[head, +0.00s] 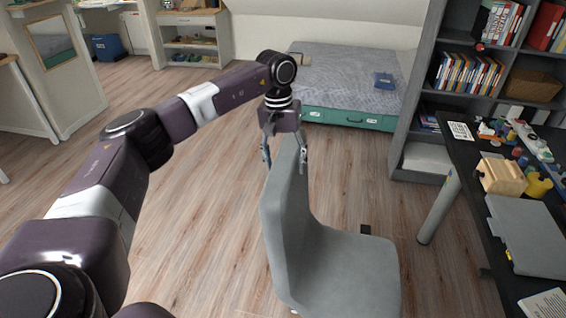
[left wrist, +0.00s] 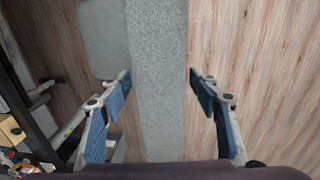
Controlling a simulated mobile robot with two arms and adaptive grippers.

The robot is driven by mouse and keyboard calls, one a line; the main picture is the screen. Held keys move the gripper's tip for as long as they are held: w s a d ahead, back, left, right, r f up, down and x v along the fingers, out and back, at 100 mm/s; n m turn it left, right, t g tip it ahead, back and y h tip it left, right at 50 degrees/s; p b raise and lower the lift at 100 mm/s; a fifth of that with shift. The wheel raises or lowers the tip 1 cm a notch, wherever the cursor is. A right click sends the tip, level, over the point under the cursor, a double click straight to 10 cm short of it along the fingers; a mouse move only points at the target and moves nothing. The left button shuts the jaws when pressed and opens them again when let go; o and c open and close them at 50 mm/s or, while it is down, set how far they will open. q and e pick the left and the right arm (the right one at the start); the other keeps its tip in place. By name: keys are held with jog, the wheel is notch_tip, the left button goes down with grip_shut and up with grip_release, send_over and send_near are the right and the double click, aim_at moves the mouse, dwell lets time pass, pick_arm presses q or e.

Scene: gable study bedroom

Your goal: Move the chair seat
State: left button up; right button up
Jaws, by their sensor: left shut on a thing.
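A grey chair stands on the wooden floor in the lower middle of the head view, with its upright backrest (head: 285,225) on the left and its flat seat (head: 350,270) to the right. My left gripper (head: 285,160) points down over the top of the backrest, one finger on each side, and is shut on it. In the left wrist view the backrest's edge (left wrist: 158,120) runs between the two blue-padded fingers (left wrist: 160,88), and part of the seat (left wrist: 100,38) shows at upper left. The chair's lower parts are mostly hidden. My right gripper is in neither view.
A grey bookshelf (head: 418,120) and a bed (head: 345,75) are behind. The floor (head: 200,210) left of the chair is clear.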

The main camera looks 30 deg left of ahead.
pick_arm(q)
jog(key=shift+w+d+r, duration=0.1)
jog(key=shift+d+r, duration=0.05)
jog(key=shift+d, duration=0.05)
jog(key=o, duration=1.7)
jog(key=r, duration=0.8)
jog(key=a+r, duration=0.1)
jog(key=r, duration=0.3)
jog(key=shift+s, duration=0.2)
jog(key=shift+f, duration=0.15)
